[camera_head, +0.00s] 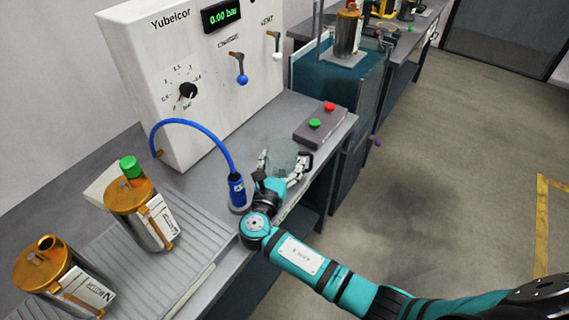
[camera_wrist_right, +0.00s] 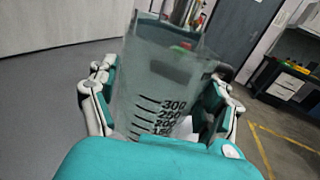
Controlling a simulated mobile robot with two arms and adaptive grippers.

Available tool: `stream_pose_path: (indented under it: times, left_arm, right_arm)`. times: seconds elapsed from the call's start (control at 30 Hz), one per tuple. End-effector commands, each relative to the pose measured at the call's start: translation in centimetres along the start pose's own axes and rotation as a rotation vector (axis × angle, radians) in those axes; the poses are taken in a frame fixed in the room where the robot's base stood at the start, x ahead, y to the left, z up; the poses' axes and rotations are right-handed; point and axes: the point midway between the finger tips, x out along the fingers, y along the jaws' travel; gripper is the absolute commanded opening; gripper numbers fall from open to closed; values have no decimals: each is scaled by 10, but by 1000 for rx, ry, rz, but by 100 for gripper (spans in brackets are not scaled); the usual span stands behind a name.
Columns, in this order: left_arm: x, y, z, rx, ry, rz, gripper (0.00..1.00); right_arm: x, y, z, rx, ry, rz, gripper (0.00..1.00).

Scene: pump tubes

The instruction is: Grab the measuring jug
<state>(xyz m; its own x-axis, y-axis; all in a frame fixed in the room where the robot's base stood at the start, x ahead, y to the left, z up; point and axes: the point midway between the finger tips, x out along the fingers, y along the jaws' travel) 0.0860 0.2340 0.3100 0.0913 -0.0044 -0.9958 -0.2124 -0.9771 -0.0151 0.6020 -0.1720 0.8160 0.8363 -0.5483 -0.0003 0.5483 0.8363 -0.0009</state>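The measuring jug (camera_head: 283,157) is a clear, greyish beaker shape near the front edge of the grey bench. In the right wrist view the jug (camera_wrist_right: 160,85) shows black marks up to 300 and leans in the picture. My right gripper (camera_head: 277,172) has reached around it. In the wrist view the right gripper's fingers (camera_wrist_right: 158,100) stand on either side of the jug, close against its walls; whether they press on it is unclear. The jug's base is hidden, so I cannot tell if it rests on the bench. My left gripper is not in view.
A blue hose with a nozzle (camera_head: 237,190) stands just left of my right gripper. A button box (camera_head: 320,125) sits behind the jug. Two metal pump cylinders (camera_head: 140,210) (camera_head: 55,275) stand on the ribbed mat at left. The white pressure panel (camera_head: 190,80) rises behind. Open floor lies right.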

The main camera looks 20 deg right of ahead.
Motion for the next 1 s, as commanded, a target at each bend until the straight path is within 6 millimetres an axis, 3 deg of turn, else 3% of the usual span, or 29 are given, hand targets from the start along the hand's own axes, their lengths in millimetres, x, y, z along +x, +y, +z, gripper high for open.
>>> stream_pose_path:
  times: [0.03, 0.27, 0.63, 0.9, 1.0]
  left_arm:
    - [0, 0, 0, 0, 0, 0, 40]
    - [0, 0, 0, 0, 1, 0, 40]
    - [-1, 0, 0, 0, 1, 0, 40]
    - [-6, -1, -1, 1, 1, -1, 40]
    - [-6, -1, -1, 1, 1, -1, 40]
  right_arm:
    - [0, 0, 0, 0, 0, 0, 73]
    - [0, 0, 0, 0, 0, 0, 43]
    - [0, 0, 6, 3, -1, 0, 42]
    - [-1, 0, 40, 6, -1, 0, 42]
    - [-25, -7, 36, 1, 4, 1, 42]
